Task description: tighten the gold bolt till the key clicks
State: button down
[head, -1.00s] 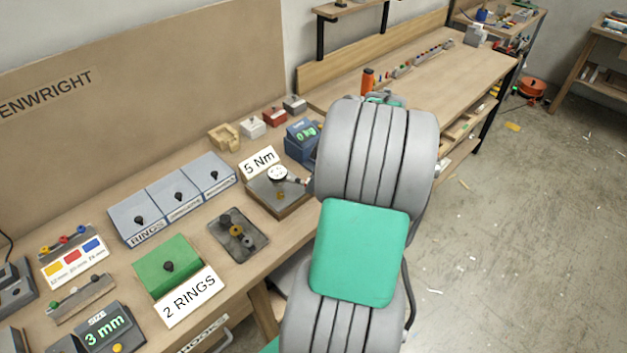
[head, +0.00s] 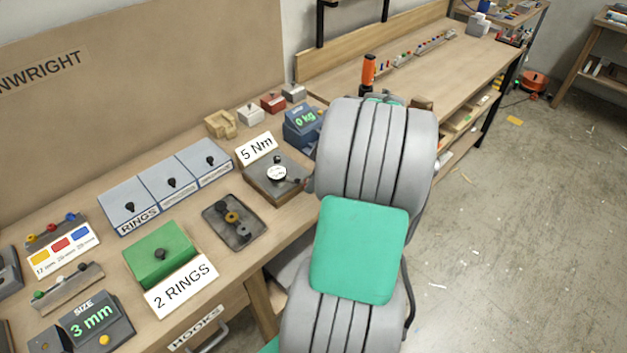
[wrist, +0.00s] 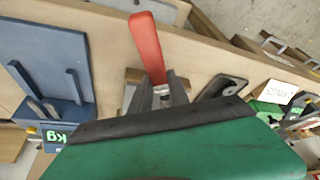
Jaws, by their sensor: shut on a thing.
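My gripper (wrist: 160,95) is shut on this handle, over the block. In the head view my own arm hides the gripper. The gold bolt is not visible; I cannot tell how the key's head sits on it.
A blue scale (head: 302,124) reading 0 kg stands close behind the block; it also shows left in the wrist view (wrist: 50,60). Grey boxes (head: 172,185) and a green box (head: 160,254) stand further left.

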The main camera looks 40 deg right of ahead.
jog(key=shift+s+a+m+h+b, duration=0.25)
jog(key=shift+a+m+b, duration=0.1)
jog(key=shift+a+m, duration=0.3)
jog(key=shift+s+a+m+h+b, duration=0.3)
jog(key=shift+a+m, duration=0.15)
jog(key=shift+m, duration=0.3)
dwell(1.6)
jog(key=shift+s+a+m+t+h+b, duration=0.15)
jog(key=shift+a+m+t+h+b, duration=0.2)
jog(key=shift+a+m, duration=0.6)
dwell(1.5)
jog(key=shift+d+n, duration=0.75)
jog(key=shift+r, duration=0.1)
jog(key=shift+r+p, duration=1.7)
jog(key=shift+r, duration=0.8)
